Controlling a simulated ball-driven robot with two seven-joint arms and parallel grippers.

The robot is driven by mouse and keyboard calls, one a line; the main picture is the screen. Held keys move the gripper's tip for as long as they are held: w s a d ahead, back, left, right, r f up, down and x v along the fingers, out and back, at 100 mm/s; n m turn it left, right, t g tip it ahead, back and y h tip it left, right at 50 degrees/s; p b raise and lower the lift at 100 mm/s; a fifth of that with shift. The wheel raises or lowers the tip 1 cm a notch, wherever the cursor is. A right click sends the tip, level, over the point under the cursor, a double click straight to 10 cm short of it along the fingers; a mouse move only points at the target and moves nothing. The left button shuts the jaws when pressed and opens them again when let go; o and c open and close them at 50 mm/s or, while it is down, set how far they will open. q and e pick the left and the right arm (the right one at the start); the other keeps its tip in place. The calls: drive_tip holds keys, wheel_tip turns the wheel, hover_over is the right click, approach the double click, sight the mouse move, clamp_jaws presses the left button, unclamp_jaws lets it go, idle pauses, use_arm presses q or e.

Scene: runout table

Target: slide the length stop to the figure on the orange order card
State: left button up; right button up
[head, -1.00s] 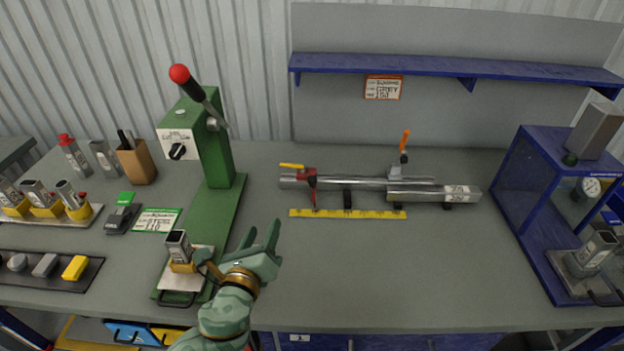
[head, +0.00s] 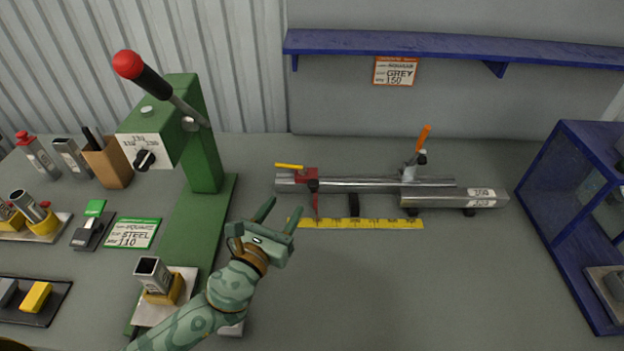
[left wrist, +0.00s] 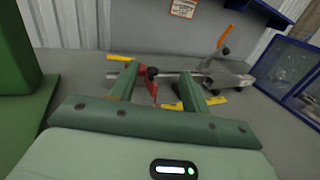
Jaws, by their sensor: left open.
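The red length stop (head: 307,178) with a yellow handle and a red pointer sits near the left end of the steel rail (head: 360,184). Its pointer hangs over the yellow scale (head: 370,223), left of the middle. The orange order card (head: 395,71) hangs under the blue shelf and reads GREY 150. My left gripper (head: 281,217) is open and empty, just left of and in front of the stop. In the left wrist view the stop (left wrist: 152,74) shows between the open fingers (left wrist: 160,85). My right gripper is not in view.
A square tube (head: 450,197) lies on the rail's right, beside an orange-handled clamp (head: 415,155). A green press (head: 190,140) with a red-knobbed lever stands left. A green card (head: 133,232) reads STEEL 110. A blue frame (head: 570,200) stands right. The front middle table is clear.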

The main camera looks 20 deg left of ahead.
use_arm(q)
drive_tip(key=b, duration=0.5)
approach(311, 187)
drive_tip(key=s, duration=0.4)
drive_tip(key=shift+s+a+f, duration=0.15)
drive_tip(key=shift+s+a, duration=0.1)
drive_tip(key=shift+w, duration=0.35)
drive_tip(key=w, duration=0.5)
drive_tip(key=w+d+b, duration=0.1)
drive_tip(key=w, duration=0.4)
drive_tip(key=w+b, duration=0.1)
drive_tip(key=w, duration=0.4)
drive_tip(key=shift+w+d, duration=0.1)
drive_tip(key=shift+d, duration=0.3)
clamp_jaws()
drive_tip(key=d, duration=0.2)
drive_tip(key=w+d, duration=0.1)
drive_tip(key=d, duration=0.2)
drive_tip(key=shift+w, duration=0.2)
drive_tip(key=shift+a, duration=0.1)
